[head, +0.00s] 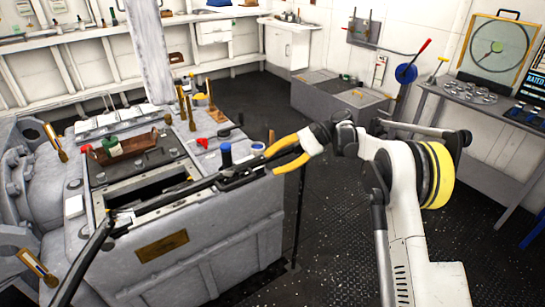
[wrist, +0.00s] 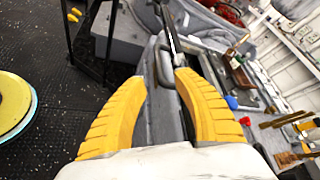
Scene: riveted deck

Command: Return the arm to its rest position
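My arm (head: 405,200) reaches from the lower right toward the left over the deck. My gripper (head: 272,162) has two yellow fingers and is at the right edge of a large grey machine (head: 230,245). The fingers are spread apart, and the wrist view also shows my gripper (wrist: 160,80) open with a gap between the tips. A dark bar (head: 205,184) runs along the machine's top up to near the fingertips. In the wrist view grey and black parts show in the gap, but I see no grip on them. Whether a fingertip touches the bar, I cannot tell.
A blue-topped cylinder (head: 225,155) and several brass handles (head: 190,105) stand on the machine. A brown tray (head: 130,148) lies there too. A workbench (head: 470,100) stands at the right, a grey chest (head: 340,98) behind. Dark tread-plate floor (head: 335,245) is free between machine and arm.

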